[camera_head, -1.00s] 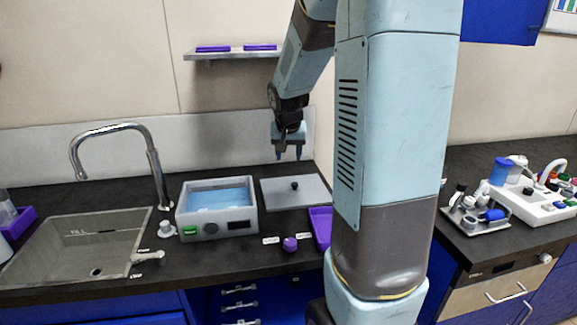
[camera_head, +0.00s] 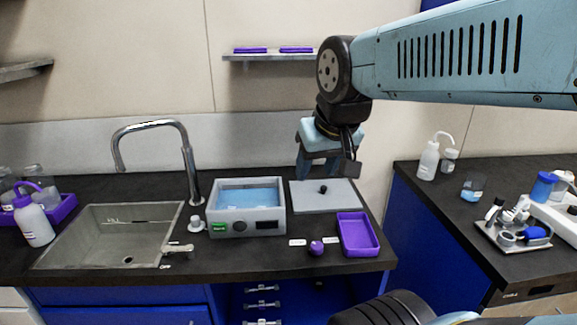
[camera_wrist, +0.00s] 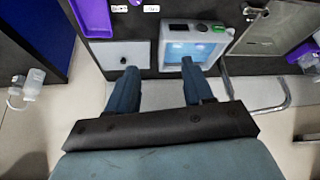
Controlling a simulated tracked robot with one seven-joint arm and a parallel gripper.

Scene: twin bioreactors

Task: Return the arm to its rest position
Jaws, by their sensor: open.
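My gripper (camera_head: 317,168) hangs in the air above the grey lid plate (camera_head: 340,194) on the counter. In the wrist view the two blue fingers of my gripper (camera_wrist: 158,85) stand well apart with nothing between them. The water bath (camera_head: 246,225), a grey box with blue water, stands just left of the plate. It also shows in the wrist view (camera_wrist: 205,30). My upper arm reaches in from the right edge, and part of my base shows at the bottom.
A steel sink (camera_head: 95,240) with a tall tap (camera_head: 188,150) lies left. A purple tray (camera_head: 357,232) and a purple knob (camera_head: 316,248) are near the front edge. A shelf (camera_head: 270,57) hangs behind. Bottles (camera_head: 428,160) and instruments (camera_head: 517,226) stand on the right counter.

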